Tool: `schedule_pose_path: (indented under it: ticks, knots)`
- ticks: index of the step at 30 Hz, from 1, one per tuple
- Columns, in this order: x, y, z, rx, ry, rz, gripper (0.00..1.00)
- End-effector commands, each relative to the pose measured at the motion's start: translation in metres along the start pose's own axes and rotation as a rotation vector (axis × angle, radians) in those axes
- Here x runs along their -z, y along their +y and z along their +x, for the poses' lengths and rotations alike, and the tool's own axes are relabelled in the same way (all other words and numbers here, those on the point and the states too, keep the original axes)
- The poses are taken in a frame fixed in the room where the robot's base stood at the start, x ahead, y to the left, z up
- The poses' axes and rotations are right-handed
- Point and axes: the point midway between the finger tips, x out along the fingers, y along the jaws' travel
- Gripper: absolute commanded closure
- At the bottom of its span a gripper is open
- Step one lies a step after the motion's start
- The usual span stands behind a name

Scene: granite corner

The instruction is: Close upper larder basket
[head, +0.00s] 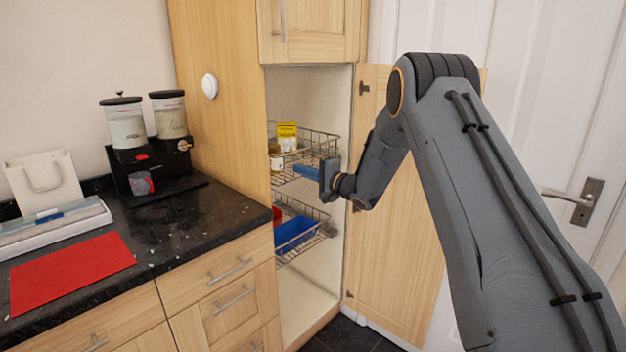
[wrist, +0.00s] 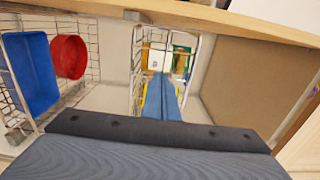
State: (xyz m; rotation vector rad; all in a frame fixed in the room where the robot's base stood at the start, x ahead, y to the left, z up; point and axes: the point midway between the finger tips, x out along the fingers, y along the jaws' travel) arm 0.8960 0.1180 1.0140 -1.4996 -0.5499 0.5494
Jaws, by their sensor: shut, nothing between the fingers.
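The upper larder basket (head: 318,146) is a wire basket in the open tall cupboard. It sticks out a little toward the door opening and holds a yellow packet (head: 287,136) and a pale jar (head: 276,163). In the wrist view the upper basket (wrist: 137,62) shows end-on, beyond my fingers. My gripper (head: 298,169) is shut and empty, its blue fingers pointing left at the basket's front end. In the wrist view my gripper (wrist: 163,80) overlaps the basket front; I cannot tell whether it touches.
The lower wire basket (head: 321,217) holds a blue bin (head: 295,233) and a red container (wrist: 68,57). The cupboard door (head: 385,270) stands open at right, behind my arm. A dark counter (head: 190,225) with a dispenser (head: 150,150) lies at left.

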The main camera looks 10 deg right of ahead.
Motion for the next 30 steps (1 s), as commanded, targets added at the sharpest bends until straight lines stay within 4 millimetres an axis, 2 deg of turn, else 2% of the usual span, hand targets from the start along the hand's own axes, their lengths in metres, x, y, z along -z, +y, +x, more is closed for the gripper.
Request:
schedule_pose_path:
  ticks: [6, 12, 30]
  knots:
    - [0.0, 0.001, 0.028, 0.001, 0.0, -0.001, 1.0]
    - [0.0, 0.0, 0.04, 0.0, 0.0, -0.001, 1.0]
    - [-0.004, -0.003, 0.048, 0.004, -0.003, -0.001, 1.0]
